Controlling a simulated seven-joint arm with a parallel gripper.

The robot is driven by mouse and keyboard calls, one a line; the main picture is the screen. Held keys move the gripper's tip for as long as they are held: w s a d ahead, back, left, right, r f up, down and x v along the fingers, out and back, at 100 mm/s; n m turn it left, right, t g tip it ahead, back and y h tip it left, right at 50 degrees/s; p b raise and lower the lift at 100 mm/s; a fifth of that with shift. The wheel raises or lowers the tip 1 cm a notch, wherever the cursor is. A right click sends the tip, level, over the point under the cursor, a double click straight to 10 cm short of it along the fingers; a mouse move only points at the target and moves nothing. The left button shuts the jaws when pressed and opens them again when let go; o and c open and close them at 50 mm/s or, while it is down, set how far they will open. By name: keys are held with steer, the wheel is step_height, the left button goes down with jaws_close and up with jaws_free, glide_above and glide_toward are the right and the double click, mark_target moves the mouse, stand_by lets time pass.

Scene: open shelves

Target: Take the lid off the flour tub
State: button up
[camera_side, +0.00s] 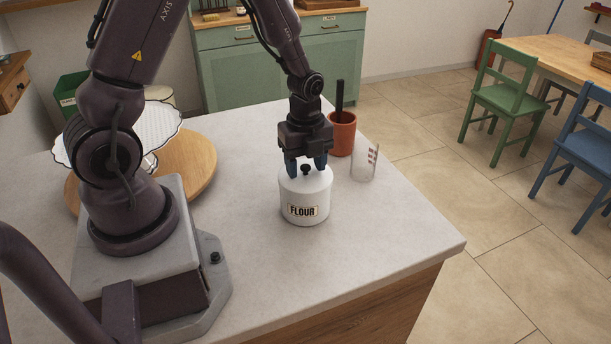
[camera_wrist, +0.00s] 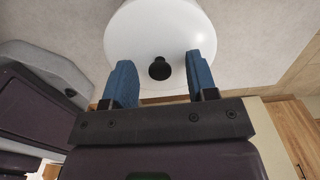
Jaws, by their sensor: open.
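The white flour tub (camera_side: 305,200) stands upright on the worktop with a "FLOUR" label on its side. Its white lid (camera_side: 297,177) is on top, with a small dark knob (camera_side: 306,169) in the middle. My gripper (camera_side: 306,168) points down over the lid, its blue fingers open on either side of the knob. In the wrist view the lid (camera_wrist: 160,45) fills the upper middle. The knob (camera_wrist: 159,69) shows between the two fingers (camera_wrist: 160,82), with a gap on each side and nothing held.
A round wooden board (camera_side: 200,165) lies at the left. The worktop (camera_side: 390,250) is clear in front and to the right.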

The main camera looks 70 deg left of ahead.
steer(key=shift+f, duration=0.15)
jaws_close()
